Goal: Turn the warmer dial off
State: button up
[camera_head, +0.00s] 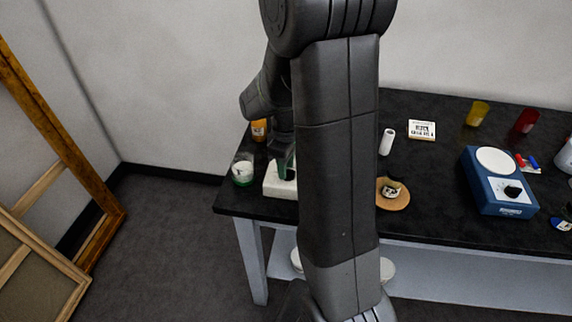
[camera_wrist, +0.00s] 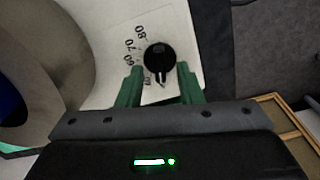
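The warmer looks to be the pale box (camera_head: 280,187) at the left end of the black table, partly hidden behind my arm. In the wrist view its white face (camera_wrist: 108,18) carries a black round dial (camera_wrist: 160,56) with printed numbers such as 60, 70 and 80 around it. The dial's pointer points down in the picture, toward my gripper. My gripper (camera_wrist: 160,86) is open, its green fingers apart, one on each side just below the dial. I cannot tell whether either finger touches it. In the head view the dial is hidden.
A glass jar (camera_head: 243,169) stands close left of the warmer, an orange bottle (camera_head: 259,130) behind it. A large grey round object (camera_wrist: 78,75) fills the wrist view's left.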

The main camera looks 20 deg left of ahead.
notch_tip(320, 180, up, 14)
jog(key=shift+f, duration=0.15)
dwell(0.5)
dwell(0.4)
notch_tip(320, 180, down, 14)
dwell(0.6)
